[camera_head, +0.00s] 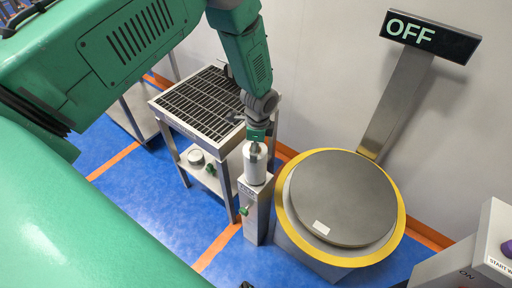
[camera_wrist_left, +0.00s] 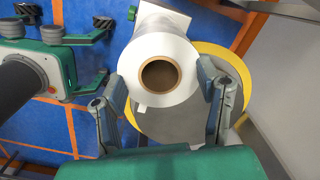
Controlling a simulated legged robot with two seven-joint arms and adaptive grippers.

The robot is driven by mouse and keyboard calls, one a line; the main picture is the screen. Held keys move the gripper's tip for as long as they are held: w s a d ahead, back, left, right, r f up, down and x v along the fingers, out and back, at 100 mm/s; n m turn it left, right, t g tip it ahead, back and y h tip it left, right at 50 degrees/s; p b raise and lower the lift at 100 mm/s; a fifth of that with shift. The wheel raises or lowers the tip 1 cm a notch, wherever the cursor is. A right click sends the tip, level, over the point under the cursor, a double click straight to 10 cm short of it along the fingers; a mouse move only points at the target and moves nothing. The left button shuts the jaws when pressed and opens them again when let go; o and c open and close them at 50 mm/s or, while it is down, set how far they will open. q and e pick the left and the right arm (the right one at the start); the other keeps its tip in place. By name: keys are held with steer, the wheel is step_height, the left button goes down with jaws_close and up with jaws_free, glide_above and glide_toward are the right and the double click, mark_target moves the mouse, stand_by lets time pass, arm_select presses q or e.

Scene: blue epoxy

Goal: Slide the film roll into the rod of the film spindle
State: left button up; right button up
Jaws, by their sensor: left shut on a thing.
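The film roll (camera_head: 255,165) is a white cylinder, roughly upright. The left wrist view shows its near end (camera_wrist_left: 158,72) with a brown hollow core. My left gripper (camera_head: 256,140), reaching down from above, is shut on the roll, its fingers (camera_wrist_left: 163,105) at either side of it. The film spindle (camera_head: 256,212) is a pale grey post directly below the roll in the head view. Its rod does not show, and I cannot tell whether the roll is around it. My right gripper (camera_wrist_left: 92,55) shows at the left of the left wrist view, fingers apart and empty.
A grey turntable (camera_head: 342,198) with a yellow rim and leaning mast stands just right of the spindle. An "OFF" sign (camera_head: 428,36) tops the mast. A roller-topped table (camera_head: 205,103) stands to the left, with a round item (camera_head: 196,158) on its shelf. A control box is at lower right.

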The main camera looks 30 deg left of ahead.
arm_select(q)
steer(key=shift+f+b, duration=0.3)
steer(key=shift+f, duration=0.2)
steer(key=o, duration=1.7)
steer(key=shift+r, duration=0.1)
step_height(320, 180, up, 5)
steer(key=p, duration=0.3)
steer(key=shift+d+p, duration=0.15)
steer(key=shift+p, duration=0.25)
step_height(320, 180, up, 12)
steer(key=shift+d, duration=0.35)
